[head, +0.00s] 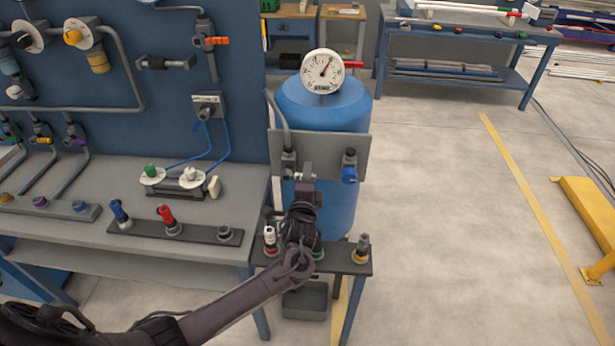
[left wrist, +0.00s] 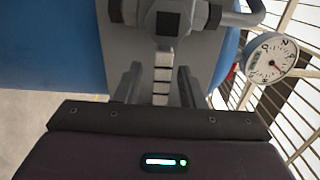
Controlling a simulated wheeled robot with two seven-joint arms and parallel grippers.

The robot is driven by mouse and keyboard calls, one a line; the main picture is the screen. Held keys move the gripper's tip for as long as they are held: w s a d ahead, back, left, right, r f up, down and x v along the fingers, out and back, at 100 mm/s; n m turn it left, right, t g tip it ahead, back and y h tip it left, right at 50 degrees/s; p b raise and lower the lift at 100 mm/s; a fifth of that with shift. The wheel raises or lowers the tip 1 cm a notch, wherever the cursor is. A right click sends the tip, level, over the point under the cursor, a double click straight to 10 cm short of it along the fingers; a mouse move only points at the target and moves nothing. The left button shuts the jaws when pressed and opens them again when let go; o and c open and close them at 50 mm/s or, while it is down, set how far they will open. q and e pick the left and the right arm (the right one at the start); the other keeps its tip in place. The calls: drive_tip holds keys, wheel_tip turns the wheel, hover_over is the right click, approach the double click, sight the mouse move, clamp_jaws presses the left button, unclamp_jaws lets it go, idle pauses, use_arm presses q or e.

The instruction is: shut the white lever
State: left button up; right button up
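A small white piece (head: 214,187) stands at the right end of the bench fixture, beside a disc with a white knob (head: 190,176). A white-bodied fitting (head: 269,237) stands on the low stand; I cannot tell which of these is the white lever. My left gripper (head: 306,170) is in front of the grey plate (head: 330,150) on the blue tank (head: 330,103). In the left wrist view its fingers (left wrist: 159,87) are apart, with a grey ridged stub (left wrist: 162,75) between them and gaps at both sides. My right gripper is out of view.
A gauge (head: 322,71) with a red handle (head: 353,65) tops the tank. A blue-handled fitting (head: 349,172) is right of my gripper. Blue (head: 119,211) and red (head: 166,215) fittings stand on the bench. The floor at right is clear up to a yellow frame (head: 590,215).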

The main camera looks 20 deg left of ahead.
use_arm(q)
drive_tip(key=b+v, duration=0.1)
drive_tip(key=v, duration=0.6)
drive_tip(key=shift+s, duration=0.4)
drive_tip(key=shift+d, duration=0.15)
